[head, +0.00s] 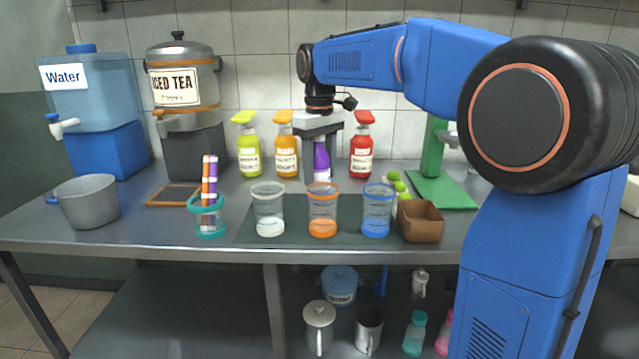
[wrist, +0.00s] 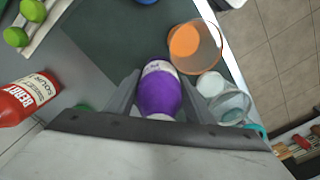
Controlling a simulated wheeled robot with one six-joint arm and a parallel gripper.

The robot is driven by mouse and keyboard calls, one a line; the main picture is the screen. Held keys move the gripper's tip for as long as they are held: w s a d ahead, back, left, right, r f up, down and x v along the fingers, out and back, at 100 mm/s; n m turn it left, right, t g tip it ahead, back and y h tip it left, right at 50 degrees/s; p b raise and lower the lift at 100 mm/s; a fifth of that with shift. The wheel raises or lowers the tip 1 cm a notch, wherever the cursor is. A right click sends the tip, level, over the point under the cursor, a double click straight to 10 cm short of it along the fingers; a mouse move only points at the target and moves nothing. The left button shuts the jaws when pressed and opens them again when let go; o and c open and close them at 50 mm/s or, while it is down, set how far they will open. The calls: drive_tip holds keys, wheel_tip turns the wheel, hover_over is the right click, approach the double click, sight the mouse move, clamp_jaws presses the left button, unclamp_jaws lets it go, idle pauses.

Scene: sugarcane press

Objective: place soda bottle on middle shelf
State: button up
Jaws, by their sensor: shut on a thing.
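A purple bottle (head: 321,158) with a pale label or cap, seemingly the soda bottle, is between the fingers of my gripper (head: 320,150), above the rear part of the metal table. My gripper is shut on it and points down. In the wrist view the purple bottle (wrist: 159,92) sits between the two grey fingers. A lower shelf (head: 190,320) shows under the tabletop; no shelf is marked as the middle one.
Clear, orange-rimmed (head: 322,226) and blue cups stand on a dark mat in front. Green, orange and red (head: 361,150) squash bottles stand behind. A pot, dispensers and a brown box (head: 419,222) share the table. Pitchers (head: 319,325) and small bottles stand below; the lower left is clear.

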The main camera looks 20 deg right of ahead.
sight(319, 182)
drive_tip(key=shift+f, duration=1.75)
drive_tip(key=shift+f, duration=0.15)
drive_tip(key=o, duration=1.4)
